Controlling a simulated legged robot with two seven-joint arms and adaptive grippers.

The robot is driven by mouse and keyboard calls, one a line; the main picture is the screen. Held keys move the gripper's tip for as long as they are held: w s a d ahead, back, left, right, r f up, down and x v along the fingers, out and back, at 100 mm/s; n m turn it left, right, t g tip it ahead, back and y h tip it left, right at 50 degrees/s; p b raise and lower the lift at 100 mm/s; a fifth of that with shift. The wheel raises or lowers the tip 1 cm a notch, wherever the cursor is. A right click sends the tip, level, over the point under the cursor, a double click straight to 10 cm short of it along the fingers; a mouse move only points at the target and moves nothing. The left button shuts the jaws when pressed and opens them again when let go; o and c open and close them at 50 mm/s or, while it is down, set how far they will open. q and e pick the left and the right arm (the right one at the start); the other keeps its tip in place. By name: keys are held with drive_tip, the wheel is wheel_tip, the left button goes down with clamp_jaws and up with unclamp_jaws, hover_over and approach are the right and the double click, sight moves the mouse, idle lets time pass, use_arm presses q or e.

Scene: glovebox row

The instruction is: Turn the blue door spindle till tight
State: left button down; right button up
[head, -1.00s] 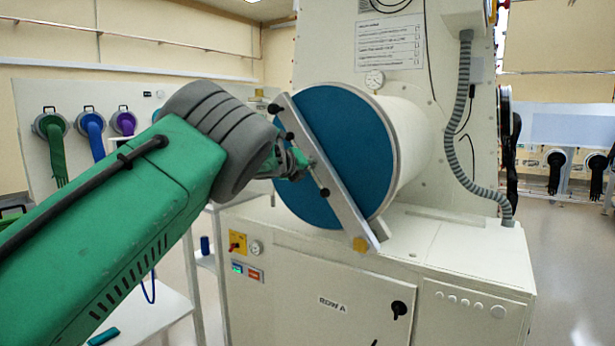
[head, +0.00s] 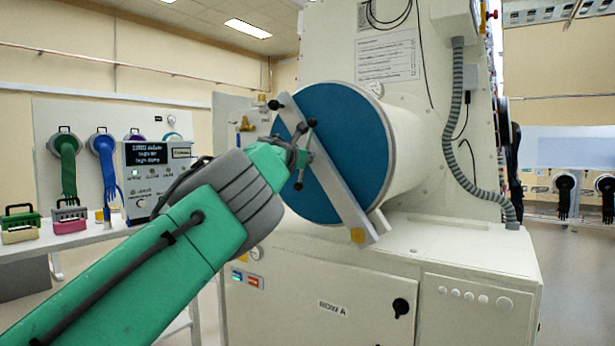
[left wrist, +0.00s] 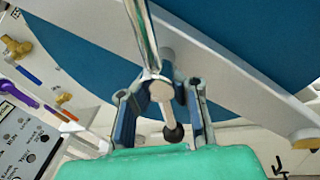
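The round blue door (head: 350,130) closes the end of a white cylinder, with a pale bar (head: 340,200) running diagonally across it. My left gripper (head: 303,157) is at this handle. In the left wrist view, its fingers (left wrist: 160,108) stand apart on either side of the metal rod (left wrist: 143,40) and its hub end, with gaps showing. A dark knob (left wrist: 174,132) shows between the fingers. My right gripper is out of view.
A cream cabinet (head: 330,280) stands below the door. At left, a bench holds a control box (head: 157,165) and small carriers (head: 70,217), with coloured gloves (head: 104,160) behind. A grey ribbed hose (head: 450,130) hangs right of the cylinder.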

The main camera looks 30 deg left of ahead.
use_arm(q)
drive_tip(key=shift+a+f+m+t+b, duration=0.15)
drive_tip(key=shift+m+t+b, duration=0.25)
drive_tip(key=shift+m+b, duration=1.3)
drive_tip(key=c, duration=1.6)
unclamp_jaws()
drive_tip(key=shift+s+r, duration=0.15)
drive_tip(key=shift+r, duration=0.05)
drive_tip(key=shift+s, duration=0.3)
drive_tip(key=shift+s+d+f, duration=0.1)
drive_tip(key=shift+s+d, duration=0.2)
drive_tip(key=shift+s, duration=1.55)
drive_tip(key=shift+s+d+r, duration=0.1)
drive_tip(key=shift+s+d, duration=0.25)
drive_tip(key=shift+s, duration=1.5)
drive_tip(key=shift+s+d+f, duration=0.1)
drive_tip(key=shift+s+d, duration=0.2)
drive_tip(key=shift+s, duration=1.55)
